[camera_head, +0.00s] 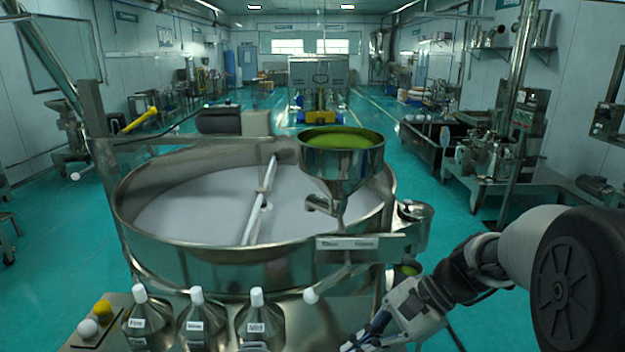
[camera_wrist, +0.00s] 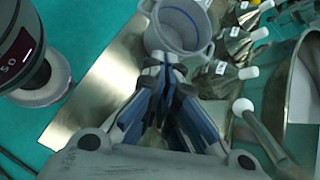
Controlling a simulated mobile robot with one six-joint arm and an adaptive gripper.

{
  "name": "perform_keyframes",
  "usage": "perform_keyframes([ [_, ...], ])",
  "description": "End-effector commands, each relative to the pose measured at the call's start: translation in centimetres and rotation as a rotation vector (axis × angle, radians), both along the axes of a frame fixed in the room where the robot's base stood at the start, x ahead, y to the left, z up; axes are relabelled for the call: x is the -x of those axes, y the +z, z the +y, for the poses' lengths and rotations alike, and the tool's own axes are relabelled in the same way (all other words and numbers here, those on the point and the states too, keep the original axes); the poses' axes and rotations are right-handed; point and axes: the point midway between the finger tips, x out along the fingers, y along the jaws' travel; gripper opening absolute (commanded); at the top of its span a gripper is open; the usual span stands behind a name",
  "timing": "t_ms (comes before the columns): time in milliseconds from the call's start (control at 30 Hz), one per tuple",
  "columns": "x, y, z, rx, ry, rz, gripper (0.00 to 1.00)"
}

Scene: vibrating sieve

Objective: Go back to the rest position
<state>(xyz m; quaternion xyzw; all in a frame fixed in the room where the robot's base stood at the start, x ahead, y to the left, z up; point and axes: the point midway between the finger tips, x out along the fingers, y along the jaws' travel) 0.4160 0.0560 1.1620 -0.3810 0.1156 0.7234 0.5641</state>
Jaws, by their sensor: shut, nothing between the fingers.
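My gripper (camera_head: 368,335) is low at the right of centre in the head view, in front of the sieve's near side and right of the labelled bottles. In the wrist view my gripper (camera_wrist: 170,62) has its fingers drawn together with nothing held between them. A pale grey cup with side handles (camera_wrist: 152,40) stands just beyond the fingertips, and the fingers overlap its near rim in the picture. I cannot tell the height between them. The large round vibrating sieve (camera_head: 215,262) holds a pale white surface with a bar across it.
A steel funnel hopper with green contents (camera_head: 340,165) stands over the sieve's right side. Labelled steel bottles (camera_head: 197,322) line the front; they also show in the wrist view (camera_wrist: 225,75).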

Motion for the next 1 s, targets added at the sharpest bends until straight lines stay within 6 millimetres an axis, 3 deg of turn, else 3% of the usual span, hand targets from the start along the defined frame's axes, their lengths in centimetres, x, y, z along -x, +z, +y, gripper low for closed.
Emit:
perform_keyframes([
  [33, 1.8, 1.1, 0.3, 0.067, 0.063, -0.066, 0.00],
  [200, 7.2, 2.8, -0.1, 0.285, 0.276, -0.273, 0.00],
  [500, 14.7, 4.2, -3.0, 0.658, 0.654, -0.643, 0.00],
  [700, 17.1, 4.4, -5.0, 0.840, 0.836, -0.816, 0.00],
  [1000, 17.6, 4.4, -5.7, 0.908, 0.903, -0.875, 0.00],
])
